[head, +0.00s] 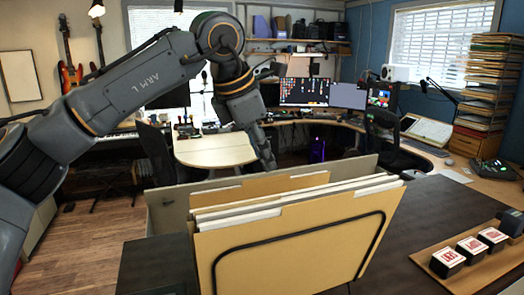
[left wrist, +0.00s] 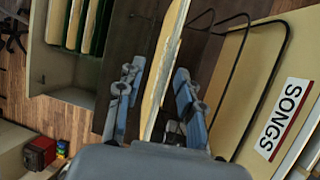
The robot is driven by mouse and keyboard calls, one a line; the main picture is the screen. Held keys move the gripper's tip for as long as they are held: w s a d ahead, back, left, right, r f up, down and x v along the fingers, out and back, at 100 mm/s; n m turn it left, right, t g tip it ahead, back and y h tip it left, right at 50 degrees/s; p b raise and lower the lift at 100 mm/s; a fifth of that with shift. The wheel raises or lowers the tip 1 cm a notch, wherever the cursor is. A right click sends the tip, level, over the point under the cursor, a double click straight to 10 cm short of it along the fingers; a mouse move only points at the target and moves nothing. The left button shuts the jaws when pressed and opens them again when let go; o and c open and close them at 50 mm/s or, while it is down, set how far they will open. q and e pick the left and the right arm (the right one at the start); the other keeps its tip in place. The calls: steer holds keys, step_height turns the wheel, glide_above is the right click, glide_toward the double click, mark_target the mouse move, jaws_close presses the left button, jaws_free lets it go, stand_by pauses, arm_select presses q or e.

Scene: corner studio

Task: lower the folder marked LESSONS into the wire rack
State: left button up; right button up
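My left arm reaches over from the left in the head view, its wrist (head: 266,157) just above a tan folder (head: 258,186). In the left wrist view my left gripper (left wrist: 160,78) has its fingers on both sides of a tan folder (left wrist: 166,45) with pale papers, seen edge-on; it looks pinched. Its label is hidden. The black wire rack (left wrist: 252,45) is right of it; a rack loop (head: 298,240) also shows in the head view. I cannot tell how far the folder is between the wires. A folder marked SONGS (left wrist: 232,100) stands in the rack. My right gripper is out of view.
A grey file box (head: 165,212) stands behind the rack; it also shows in the left wrist view (left wrist: 52,78) with green-edged folders. Several stamps (head: 471,246) on a wooden tray sit at right. The dark table (head: 430,205) is clear between rack and tray.

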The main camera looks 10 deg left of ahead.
arm_select(q)
steer(key=v, duration=1.2)
steer(key=shift+a, duration=0.1)
stand_by(0.4)
